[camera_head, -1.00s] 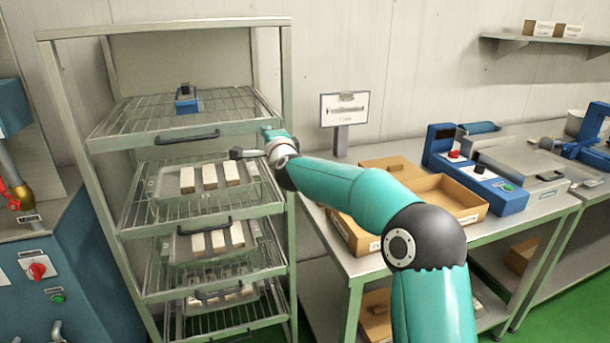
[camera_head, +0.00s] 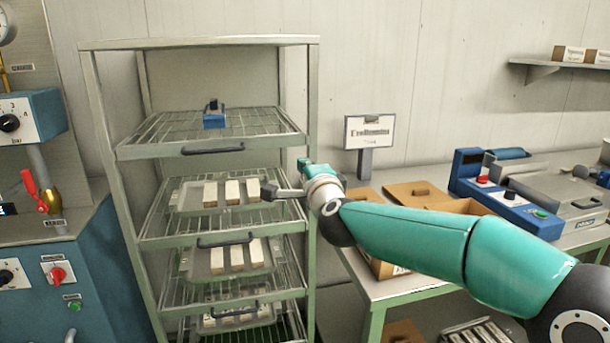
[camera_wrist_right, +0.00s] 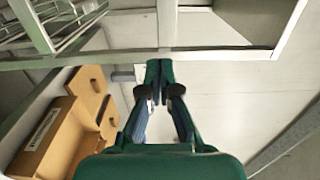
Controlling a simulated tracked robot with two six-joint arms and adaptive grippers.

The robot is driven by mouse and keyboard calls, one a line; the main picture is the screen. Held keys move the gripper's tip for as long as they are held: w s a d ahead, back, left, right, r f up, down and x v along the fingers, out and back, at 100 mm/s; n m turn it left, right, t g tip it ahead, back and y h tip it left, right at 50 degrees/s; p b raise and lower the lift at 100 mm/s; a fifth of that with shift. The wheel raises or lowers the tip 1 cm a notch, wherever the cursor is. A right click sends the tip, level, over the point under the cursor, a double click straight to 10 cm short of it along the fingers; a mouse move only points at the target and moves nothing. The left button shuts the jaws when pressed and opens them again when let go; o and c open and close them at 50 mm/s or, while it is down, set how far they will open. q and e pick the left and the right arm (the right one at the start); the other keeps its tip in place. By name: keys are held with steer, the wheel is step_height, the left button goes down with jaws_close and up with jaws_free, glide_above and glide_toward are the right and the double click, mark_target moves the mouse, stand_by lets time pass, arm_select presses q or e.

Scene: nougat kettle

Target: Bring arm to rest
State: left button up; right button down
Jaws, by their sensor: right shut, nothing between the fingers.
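My right arm reaches in from the lower right in the head view. Its gripper (camera_head: 270,191) is shut and empty, pointing left in front of the rack's right side, at about the height of the second shelf. In the right wrist view its two fingertips (camera_wrist_right: 160,75) meet with nothing between them. Whether the gripper touches the rack (camera_head: 310,100) cannot be told. My left gripper is not in view.
The rack holds trays (camera_head: 180,196) of pale bars and a blue item (camera_head: 214,116) on top. A table at right carries cardboard boxes (camera_head: 418,192) and a blue-framed machine (camera_head: 468,170). A blue cabinet with a red valve handle (camera_head: 30,183) stands left.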

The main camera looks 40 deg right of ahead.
steer(key=shift+s+a, duration=0.1)
steer(key=shift+s, duration=0.25)
